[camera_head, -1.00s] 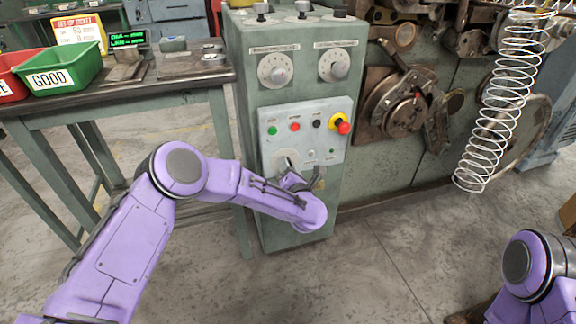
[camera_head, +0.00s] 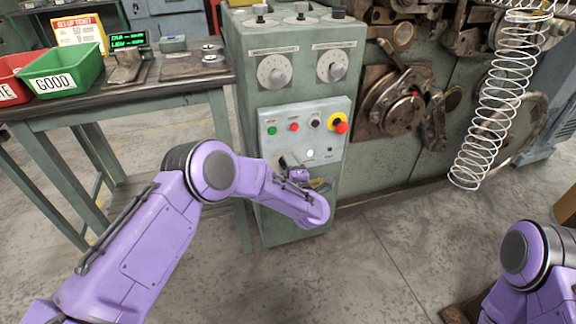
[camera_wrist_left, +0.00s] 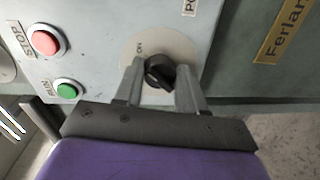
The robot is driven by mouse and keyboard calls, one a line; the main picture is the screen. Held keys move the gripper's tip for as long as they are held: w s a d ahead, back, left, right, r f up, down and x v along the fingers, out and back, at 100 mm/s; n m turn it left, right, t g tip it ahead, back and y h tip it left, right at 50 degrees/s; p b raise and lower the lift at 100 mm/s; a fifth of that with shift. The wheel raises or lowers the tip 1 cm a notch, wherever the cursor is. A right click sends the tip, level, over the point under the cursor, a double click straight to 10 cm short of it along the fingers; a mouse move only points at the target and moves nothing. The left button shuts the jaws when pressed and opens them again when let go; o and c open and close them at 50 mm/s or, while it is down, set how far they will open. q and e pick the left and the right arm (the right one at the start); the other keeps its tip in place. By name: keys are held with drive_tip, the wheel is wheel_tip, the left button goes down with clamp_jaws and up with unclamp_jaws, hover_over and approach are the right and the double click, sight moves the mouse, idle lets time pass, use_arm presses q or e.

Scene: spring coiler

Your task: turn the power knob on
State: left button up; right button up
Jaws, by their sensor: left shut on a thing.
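The black power knob (camera_wrist_left: 160,72) sits on a round pale plate (camera_wrist_left: 184,46) marked ON, low on the green-grey control cabinet. My left gripper (camera_wrist_left: 159,84) has one finger on each side of the knob and is shut on it. In the head view my left gripper (camera_head: 291,168) reaches the lower part of the control panel (camera_head: 337,118), and the gripper and wrist hide most of the knob. A small round white lamp (camera_head: 310,153) shows bright just above the gripper. My right gripper is outside the view; only part of that arm shows at lower right.
A green button (camera_head: 272,130), a red button (camera_head: 294,127) and a red emergency stop on yellow (camera_head: 340,125) sit above the knob. A bench with a green GOOD bin (camera_head: 62,70) stands left. A hanging spring (camera_head: 490,120) is at right.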

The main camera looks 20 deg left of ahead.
use_arm(q)
drive_tip(key=shift+s+f+m, duration=0.1)
drive_tip(key=shift+f+m, duration=0.05)
drive_tip(key=shift+m, duration=0.35)
drive_tip(key=o, duration=1)
drive_tip(key=shift+o, duration=0.2)
drive_tip(key=p+v, duration=0.1)
drive_tip(key=v, duration=0.9)
drive_tip(key=shift+s+d, duration=0.15)
drive_tip(key=shift+s, duration=0.1)
